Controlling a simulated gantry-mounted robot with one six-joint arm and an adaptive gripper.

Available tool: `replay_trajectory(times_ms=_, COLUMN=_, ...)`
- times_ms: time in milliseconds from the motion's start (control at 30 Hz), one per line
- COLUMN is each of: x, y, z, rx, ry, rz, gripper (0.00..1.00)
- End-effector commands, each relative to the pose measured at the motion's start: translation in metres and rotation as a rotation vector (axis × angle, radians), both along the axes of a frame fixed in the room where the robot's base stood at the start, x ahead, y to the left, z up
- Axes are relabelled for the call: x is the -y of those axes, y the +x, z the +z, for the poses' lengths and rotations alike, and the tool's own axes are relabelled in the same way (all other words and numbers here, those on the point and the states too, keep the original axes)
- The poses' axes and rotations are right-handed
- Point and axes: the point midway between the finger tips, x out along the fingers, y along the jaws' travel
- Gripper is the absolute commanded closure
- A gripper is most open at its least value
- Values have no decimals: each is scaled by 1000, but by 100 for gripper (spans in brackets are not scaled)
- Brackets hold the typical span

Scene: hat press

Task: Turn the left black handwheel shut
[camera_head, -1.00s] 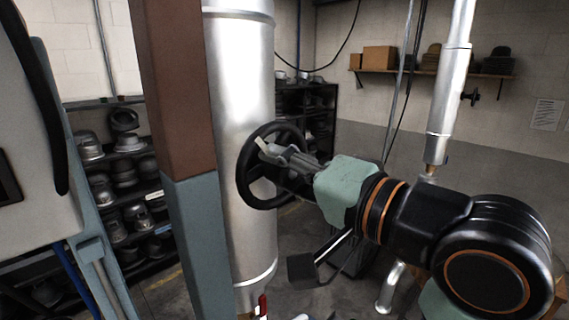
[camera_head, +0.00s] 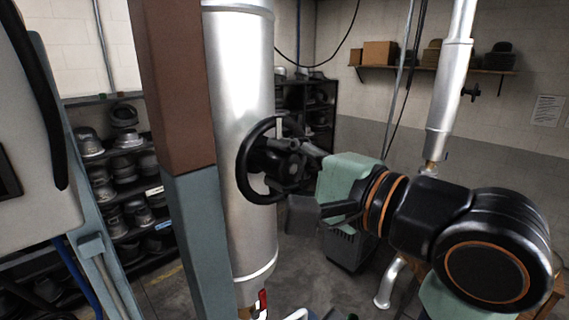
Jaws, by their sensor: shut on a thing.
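The left black handwheel (camera_head: 244,168) stands upright in front of a thick silver pipe, in the middle of the head view. My gripper (camera_head: 283,155) is at the wheel, coming from the right, with its fingers shut on the wheel. The exact grip spot is partly hidden by the gripper body and the wheel's dark parts. A dark grey block-like part (camera_head: 303,216) hangs below the gripper.
The silver pipe (camera_head: 228,75) rises behind the wheel. A brown and blue-grey post (camera_head: 185,150) stands close to its left. Shelves of hat forms (camera_head: 125,170) line the back left.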

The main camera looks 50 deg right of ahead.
Motion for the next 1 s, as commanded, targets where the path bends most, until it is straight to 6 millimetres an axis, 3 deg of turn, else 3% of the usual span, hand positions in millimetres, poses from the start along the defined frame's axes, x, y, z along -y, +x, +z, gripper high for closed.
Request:
replay_trajectory(times_ms=433, x=0, y=0, z=0, rx=2, ry=10, rz=1, gripper=92)
replay_trajectory(times_ms=467, x=0, y=0, z=0, rx=2, ry=10, rz=1, gripper=54)
replay_trajectory(times_ms=500, x=0, y=0, z=0, rx=2, ry=10, rz=1, gripper=47)
replay_trajectory(times_ms=833, x=0, y=-2, z=0, rx=2, ry=9, rz=0, gripper=47)
replay_trajectory(times_ms=1000, x=0, y=-29, z=1, rx=3, ry=7, rz=-6, gripper=47)
